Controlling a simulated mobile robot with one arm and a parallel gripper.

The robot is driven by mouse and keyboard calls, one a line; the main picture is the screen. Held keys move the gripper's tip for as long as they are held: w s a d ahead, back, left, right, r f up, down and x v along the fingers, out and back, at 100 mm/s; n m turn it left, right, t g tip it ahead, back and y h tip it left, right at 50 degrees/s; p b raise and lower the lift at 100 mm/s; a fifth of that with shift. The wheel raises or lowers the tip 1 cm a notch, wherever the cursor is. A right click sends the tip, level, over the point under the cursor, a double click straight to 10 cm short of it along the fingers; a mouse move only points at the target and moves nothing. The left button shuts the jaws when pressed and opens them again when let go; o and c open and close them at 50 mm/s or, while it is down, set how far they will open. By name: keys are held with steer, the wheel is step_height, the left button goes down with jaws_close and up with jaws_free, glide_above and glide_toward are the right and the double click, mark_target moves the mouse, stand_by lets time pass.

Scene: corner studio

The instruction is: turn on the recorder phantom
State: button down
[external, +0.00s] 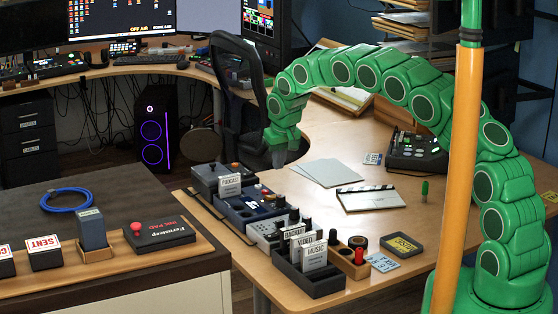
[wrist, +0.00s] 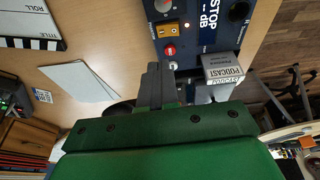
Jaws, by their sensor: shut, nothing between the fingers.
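In the wrist view a dark blue panel (wrist: 205,35) shows at the top, with the letters STOP and dB, an orange rocker switch (wrist: 170,28), a red round button (wrist: 169,50) and a pale knob (wrist: 163,6). I cannot read which control is the phantom switch, or whether it is on. In the external view a row of boxes with knobs (external: 205,182) stands along the desk edge. My gripper (external: 283,155) hangs pointing down over the desk, behind this row. In the wrist view its fingers (wrist: 157,72) are shut and empty, close below the red button, with no contact visible.
A PODCAST card (wrist: 222,70) stands beside the panel; it also shows in the external view (external: 230,185). Paper sheets (external: 328,172) and a clapperboard (external: 370,198) lie flat on the desk. A card rack (external: 310,282) stands at the near end. A chair (external: 238,75) is behind.

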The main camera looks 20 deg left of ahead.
steer(key=shift+w+d+v, duration=0.15)
steer(key=shift+v, duration=0.75)
steer(key=shift+w+d+v, duration=0.1)
steer(key=shift+d+v, duration=0.1)
steer(key=shift+v, duration=0.65)
steer(key=shift+w+d+v, duration=0.15)
steer(key=shift+v, duration=0.75)
steer(key=w+d+r+m+h, duration=0.1)
steer(key=w+d+r, duration=0.25)
steer(key=d, duration=0.65)
steer(key=w+d+r+m+h, duration=0.15)
steer(key=d+r, duration=0.35)
steer(key=d, duration=0.6)
steer(key=s+d+r+m+g, duration=0.1)
steer(key=s+d+r, duration=0.15)
steer(key=d, duration=0.75)
steer(key=s+d+r+m, duration=0.2)
steer(key=d+r, duration=0.1)
steer(key=d, duration=0.6)
steer(key=s+d+r+m+g, duration=0.1)
steer(key=s+d+r+m, duration=0.1)
steer(key=s+d, duration=1.25)
steer(key=s+d+f+g, duration=0.1)
steer(key=s+d, duration=0.4)
steer(key=s, duration=0.5)
steer(key=s+d+f+m+g, duration=0.1)
steer(key=s+d, duration=0.3)
steer(key=s, duration=0.6)
steer(key=shift+d+f, duration=0.3)
steer(key=shift+d, duration=0.1)
